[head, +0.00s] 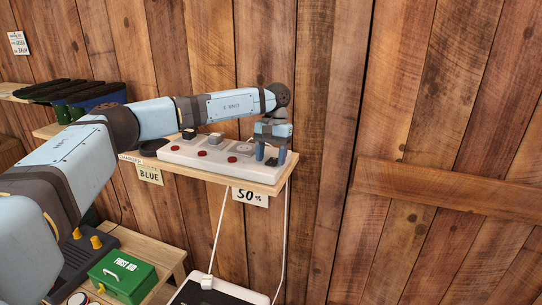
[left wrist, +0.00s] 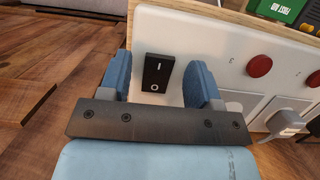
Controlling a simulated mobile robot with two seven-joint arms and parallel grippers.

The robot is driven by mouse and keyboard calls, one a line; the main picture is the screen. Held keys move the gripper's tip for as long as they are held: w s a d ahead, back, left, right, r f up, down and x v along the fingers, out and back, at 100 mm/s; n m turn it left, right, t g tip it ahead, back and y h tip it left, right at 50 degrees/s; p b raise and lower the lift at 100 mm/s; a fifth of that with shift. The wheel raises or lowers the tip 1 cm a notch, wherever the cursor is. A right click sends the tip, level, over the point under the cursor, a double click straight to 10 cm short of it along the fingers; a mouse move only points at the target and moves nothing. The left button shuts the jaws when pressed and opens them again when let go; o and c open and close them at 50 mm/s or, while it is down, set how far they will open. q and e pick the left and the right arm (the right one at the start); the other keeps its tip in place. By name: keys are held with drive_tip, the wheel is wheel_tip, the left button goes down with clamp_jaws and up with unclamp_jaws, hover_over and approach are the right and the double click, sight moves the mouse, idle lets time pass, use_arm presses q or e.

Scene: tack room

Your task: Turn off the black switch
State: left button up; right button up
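The black switch (left wrist: 156,73) is a small rocker marked I and O on the white power strip (left wrist: 208,50). In the head view it is a small dark patch (head: 271,162) at the strip's right end, partly hidden by my gripper. The power strip (head: 217,150) lies on a wooden shelf. My left gripper (head: 271,154) points down over that end. In the left wrist view its blue fingers (left wrist: 159,80) are apart, one on each side of the switch, with nothing between them gripped. Which way the rocker is tilted I cannot tell. My right gripper is not in view.
Red buttons (head: 202,154) and plugs (head: 216,138) sit along the strip. A green first aid box (head: 123,275) stands lower left. The wall's right side is clear.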

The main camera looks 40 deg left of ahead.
sight(275, 158)
use_arm(q)
drive_tip(key=d+b+v, duration=0.1)
drive_tip(key=v, duration=1.2)
drive_tip(key=shift+a+r, duration=0.4)
drive_tip(key=shift+a, duration=0.05)
